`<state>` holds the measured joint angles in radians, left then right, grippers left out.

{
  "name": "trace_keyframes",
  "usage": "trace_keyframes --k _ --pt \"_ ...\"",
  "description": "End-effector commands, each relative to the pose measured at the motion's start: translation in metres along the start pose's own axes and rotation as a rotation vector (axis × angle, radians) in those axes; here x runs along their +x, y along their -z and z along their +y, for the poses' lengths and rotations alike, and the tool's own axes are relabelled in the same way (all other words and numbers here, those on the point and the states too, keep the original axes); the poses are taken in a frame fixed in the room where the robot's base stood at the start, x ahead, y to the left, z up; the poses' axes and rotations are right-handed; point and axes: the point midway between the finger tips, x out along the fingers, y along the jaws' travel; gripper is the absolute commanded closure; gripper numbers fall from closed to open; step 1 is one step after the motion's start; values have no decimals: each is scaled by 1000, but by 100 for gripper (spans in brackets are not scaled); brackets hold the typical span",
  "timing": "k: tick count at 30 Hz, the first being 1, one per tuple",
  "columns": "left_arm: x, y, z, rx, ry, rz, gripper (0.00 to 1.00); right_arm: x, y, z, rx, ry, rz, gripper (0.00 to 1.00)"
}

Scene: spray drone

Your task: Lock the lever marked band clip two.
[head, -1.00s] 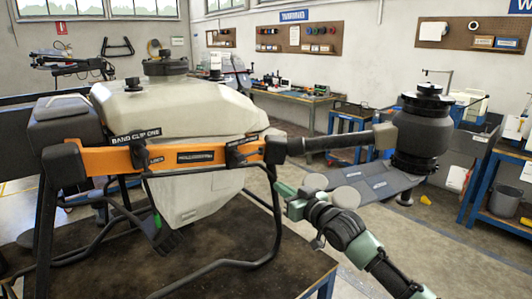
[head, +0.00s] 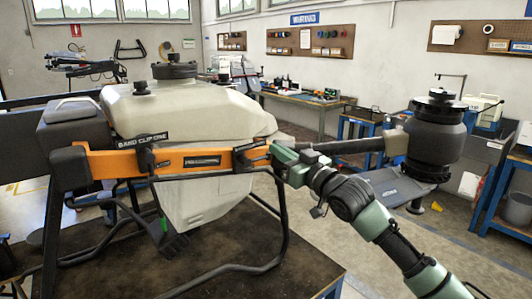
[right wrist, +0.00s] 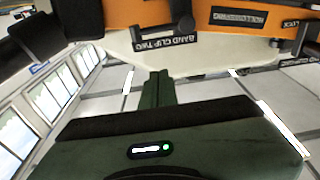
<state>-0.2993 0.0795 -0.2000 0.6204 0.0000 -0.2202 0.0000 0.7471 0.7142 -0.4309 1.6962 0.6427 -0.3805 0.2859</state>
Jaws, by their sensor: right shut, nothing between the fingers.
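The spray drone's orange band (head: 205,160) runs across the front of its pale tank. The label reading band clip two (right wrist: 167,45) shows upside down in the right wrist view, on the band's edge. In the head view a black clip (head: 241,158) sits near the band's right end; its lever position is too small to tell. My right gripper (head: 277,152) is at the band's right end, beside this clip, and partly covers the black arm joint. In the right wrist view its green fingers (right wrist: 157,90) are together and empty, just short of the label. My left gripper is out of view.
A clip labelled band clip one (head: 147,160) sits on the band's left part. The drone's black arm (head: 345,147) extends right to a dark rotor motor (head: 432,140). Black landing legs (head: 283,215) stand on the dark table (head: 240,255).

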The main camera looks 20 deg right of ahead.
Motion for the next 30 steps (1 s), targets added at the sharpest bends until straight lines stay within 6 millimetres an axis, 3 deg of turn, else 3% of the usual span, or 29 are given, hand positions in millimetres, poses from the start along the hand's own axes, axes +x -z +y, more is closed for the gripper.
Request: trace_keyframes --k 3,10,12,19,30 --pt "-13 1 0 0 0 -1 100 28 5 0 2 0 1 100" --pt "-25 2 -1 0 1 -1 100 67 4 0 0 0 1 100" --pt "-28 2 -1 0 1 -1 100 62 -11 0 0 -1 -6 100" --pt "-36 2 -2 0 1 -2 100 54 -33 0 -1 -1 -2 100" --pt "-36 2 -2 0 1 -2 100 52 -38 0 -1 0 0 100"
